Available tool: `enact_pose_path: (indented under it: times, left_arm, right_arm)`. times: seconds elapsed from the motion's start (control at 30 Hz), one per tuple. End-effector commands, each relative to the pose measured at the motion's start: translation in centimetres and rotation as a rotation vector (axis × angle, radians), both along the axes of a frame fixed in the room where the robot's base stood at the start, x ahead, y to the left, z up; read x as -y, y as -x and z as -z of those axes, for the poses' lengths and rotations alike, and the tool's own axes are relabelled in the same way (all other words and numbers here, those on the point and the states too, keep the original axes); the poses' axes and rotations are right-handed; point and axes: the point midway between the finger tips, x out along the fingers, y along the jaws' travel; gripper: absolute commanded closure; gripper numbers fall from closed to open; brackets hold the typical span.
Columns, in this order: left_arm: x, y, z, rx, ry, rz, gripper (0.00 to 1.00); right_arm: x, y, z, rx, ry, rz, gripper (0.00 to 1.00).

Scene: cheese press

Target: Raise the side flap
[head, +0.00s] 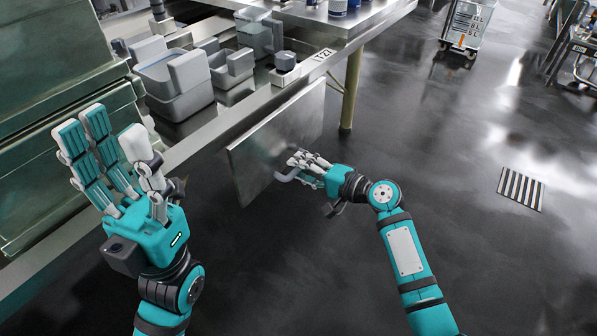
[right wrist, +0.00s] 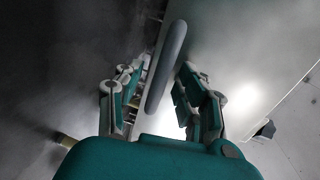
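The side flap (head: 272,145) is a flat metal panel hanging down from the edge of the steel table (head: 225,118). Its grey bar handle (head: 286,178) is on the side facing my right arm. My right gripper (head: 308,168) is at the handle. In the right wrist view the handle (right wrist: 167,66) stands between the spread fingers of my right gripper (right wrist: 158,98), with gaps showing on both sides, and the flap (right wrist: 235,60) is behind it. My left gripper (head: 110,155) is open and empty, fingers extended, left of the flap.
Grey containers (head: 178,82) and a small device (head: 285,66) stand on the table by a "121" label (head: 323,54). Green cabinets (head: 50,75) are close to my left gripper. A table leg (head: 350,90) stands behind the flap.

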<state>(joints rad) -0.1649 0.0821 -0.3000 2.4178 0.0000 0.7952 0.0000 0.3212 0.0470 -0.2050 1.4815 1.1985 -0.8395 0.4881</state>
Motion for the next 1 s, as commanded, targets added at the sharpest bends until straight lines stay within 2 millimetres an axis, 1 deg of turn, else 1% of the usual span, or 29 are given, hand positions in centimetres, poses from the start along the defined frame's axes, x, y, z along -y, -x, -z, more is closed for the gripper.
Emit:
enact_pose_path:
  times: [0.03, 0.13, 0.43, 0.7, 0.73, 1.0]
  left_arm:
    - [0.02, -0.02, 0.05, 0.006, 0.000, -0.001, 0.60]
    - [0.04, -0.06, -0.12, 0.012, -0.002, -0.001, 0.60]
    - [0.06, -0.08, -0.23, 0.013, -0.002, -0.001, 0.60]
    - [0.07, -0.08, -0.23, 0.013, -0.001, 0.000, 0.60]
    - [0.07, -0.08, -0.23, 0.013, -0.001, 0.000, 0.60]
    - [0.07, -0.08, -0.22, 0.013, -0.001, 0.000, 0.60]
  right_arm:
    - [-0.45, -0.29, 0.21, 0.000, -0.001, -0.001, 0.62]
    - [-0.85, -0.58, 0.25, 0.000, 0.000, -0.001, 0.62]
    - [-0.99, -0.68, 0.21, -0.001, 0.001, -0.001, 0.62]
    - [-0.96, -0.66, 0.22, -0.001, 0.001, -0.001, 0.97]
    - [-0.96, -0.66, 0.22, -0.001, 0.001, -0.001, 1.00]
    - [-0.95, -0.65, 0.25, -0.001, 0.001, -0.001, 1.00]
